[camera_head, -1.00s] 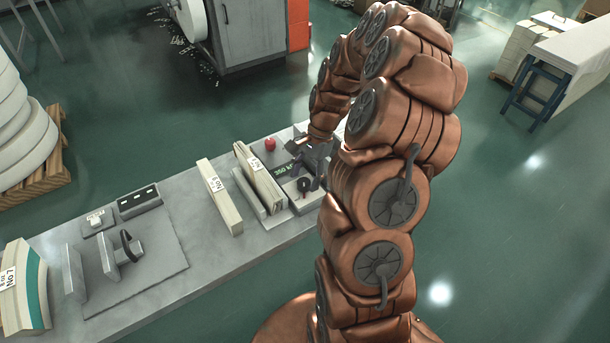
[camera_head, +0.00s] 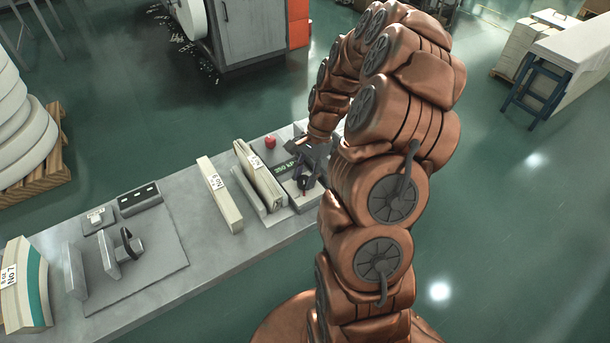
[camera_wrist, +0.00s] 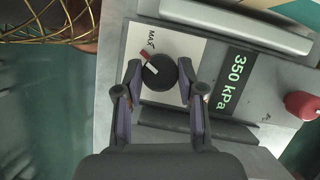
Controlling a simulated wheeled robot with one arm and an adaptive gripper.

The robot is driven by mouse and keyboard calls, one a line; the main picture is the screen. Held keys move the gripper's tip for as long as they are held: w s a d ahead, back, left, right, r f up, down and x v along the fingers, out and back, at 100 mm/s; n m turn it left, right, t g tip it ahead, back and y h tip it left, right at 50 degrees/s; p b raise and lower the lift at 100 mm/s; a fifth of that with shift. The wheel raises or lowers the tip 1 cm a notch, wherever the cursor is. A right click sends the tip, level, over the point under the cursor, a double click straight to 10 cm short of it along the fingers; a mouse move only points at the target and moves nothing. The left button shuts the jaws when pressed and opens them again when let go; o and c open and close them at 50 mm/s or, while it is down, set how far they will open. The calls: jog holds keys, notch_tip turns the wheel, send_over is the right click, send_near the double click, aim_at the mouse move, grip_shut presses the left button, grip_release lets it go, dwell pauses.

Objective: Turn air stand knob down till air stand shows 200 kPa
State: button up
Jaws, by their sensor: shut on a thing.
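The air stand (camera_head: 296,200) stands at the right end of the bench. Its lit display (camera_wrist: 230,82) reads 350 kPa in green in the wrist view. The round dark air stand knob (camera_wrist: 159,79) lies left of the display, with a white pointer mark near a red mark by the word MAX. My gripper (camera_wrist: 158,67) is shut on the knob, one finger on each side. In the head view my gripper (camera_head: 309,169) is over the stand and partly hidden by my arm.
A red button (camera_wrist: 303,105) sits beyond the display. Upright pale stacks (camera_head: 262,178) stand just left of the air stand, and another labelled one (camera_head: 220,196) farther left. A grey fixture plate (camera_head: 135,275) lies on the left part of the bench (camera_head: 207,255).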

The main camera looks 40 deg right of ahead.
jog(key=shift+w+f+b, duration=0.1)
jog(key=shift+b, duration=0.25)
